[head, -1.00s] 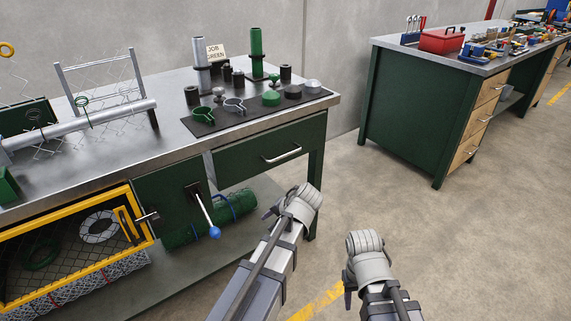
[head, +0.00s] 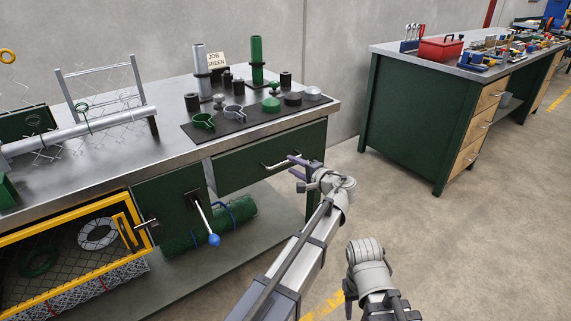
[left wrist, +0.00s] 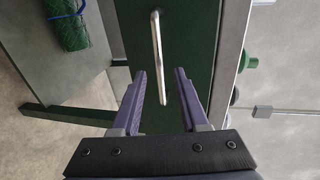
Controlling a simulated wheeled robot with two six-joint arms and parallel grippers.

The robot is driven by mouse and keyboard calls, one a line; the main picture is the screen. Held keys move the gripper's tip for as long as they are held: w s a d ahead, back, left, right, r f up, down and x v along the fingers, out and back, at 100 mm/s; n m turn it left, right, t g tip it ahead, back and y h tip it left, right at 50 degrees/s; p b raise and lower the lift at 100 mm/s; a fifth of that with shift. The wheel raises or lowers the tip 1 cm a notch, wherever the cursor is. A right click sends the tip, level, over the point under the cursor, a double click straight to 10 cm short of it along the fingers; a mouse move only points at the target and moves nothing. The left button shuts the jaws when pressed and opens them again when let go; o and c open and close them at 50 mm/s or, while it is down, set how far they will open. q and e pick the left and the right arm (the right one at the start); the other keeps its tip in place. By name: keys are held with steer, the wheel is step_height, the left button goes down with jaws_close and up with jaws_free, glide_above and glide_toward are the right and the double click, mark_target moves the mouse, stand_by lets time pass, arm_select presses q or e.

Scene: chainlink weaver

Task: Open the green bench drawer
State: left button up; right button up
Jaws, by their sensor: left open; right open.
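The green bench drawer (head: 240,171) is under the right end of the steel-topped bench. Its front looks closed or nearly so; a thin pale edge shows at its left side. Its silver bar handle (head: 277,165) also shows in the left wrist view (left wrist: 156,45). My left gripper (head: 292,167) is open and empty at the right end of the handle. In the left wrist view its purple fingers (left wrist: 161,75) appear either side of the handle's near end; contact cannot be told. My right gripper (head: 349,293) is low, away from the bench, its fingers mostly hidden by its wrist.
A dark mat (head: 245,122) with clamps, caps and posts lies on the bench top. A blue-knobbed lever (head: 213,240) and a yellow-framed mesh door (head: 70,250) are left of the drawer. A second green bench (head: 405,110) stands right. Floor between is clear.

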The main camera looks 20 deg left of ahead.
mark_target(287, 162)
arm_select(q)
steer(key=x, duration=0.5)
steer(key=shift+b, duration=0.35)
steer(key=shift+c, duration=0.4)
jaws_close()
stand_by(0.7)
